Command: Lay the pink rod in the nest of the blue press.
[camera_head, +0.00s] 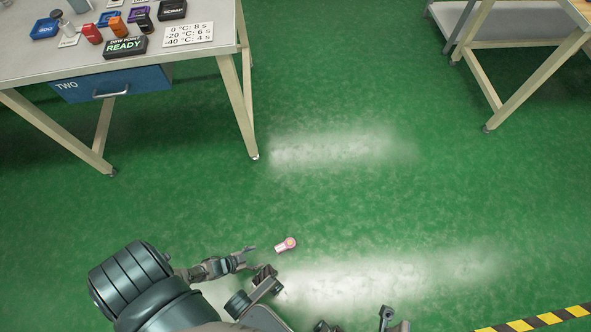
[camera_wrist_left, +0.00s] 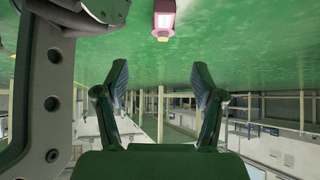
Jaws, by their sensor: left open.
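A pink and white piece (camera_wrist_left: 164,20) also shows against the green floor at the top of the left wrist view. My left gripper (camera_wrist_left: 160,85) is open, with nothing between its fingers. Dark parts at the bottom edge of the head view, perhaps my right gripper, are cut off. I cannot make out a blue press for sure; a small blue item (camera_head: 45,28) stands on the table.
Another table (camera_head: 515,44) is at the upper right. Green floor between is clear. Yellow-black tape (camera_head: 535,321) marks the lower right.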

